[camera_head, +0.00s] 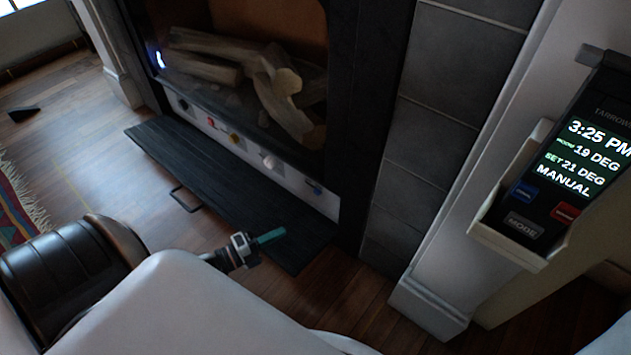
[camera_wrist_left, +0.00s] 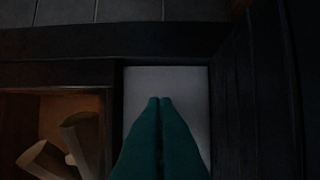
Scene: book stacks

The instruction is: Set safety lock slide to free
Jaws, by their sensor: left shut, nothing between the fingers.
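The fireplace's white control strip (camera_head: 250,152) runs below the glass in the head view. It carries a dark control (camera_head: 183,104), a small red one (camera_head: 211,122), a yellow one (camera_head: 235,139), a pale knob (camera_head: 268,160) and a blue piece (camera_head: 314,187) near its right end. I cannot tell which is the safety lock slide; no labels are legible. My left gripper (camera_head: 270,236), with teal fingers, is shut and empty, in front of the strip's right part. In the left wrist view its fingertips (camera_wrist_left: 159,101) overlap a pale panel (camera_wrist_left: 190,85). My right gripper is out of view.
A dark flap (camera_head: 225,185) with a handle (camera_head: 184,200) extends below the strip. Logs (camera_head: 275,90) lie behind the glass. A remote (camera_head: 560,170) sits in a wall holder (camera_head: 515,248) at right. Wooden floor (camera_head: 345,295) shows right of the flap.

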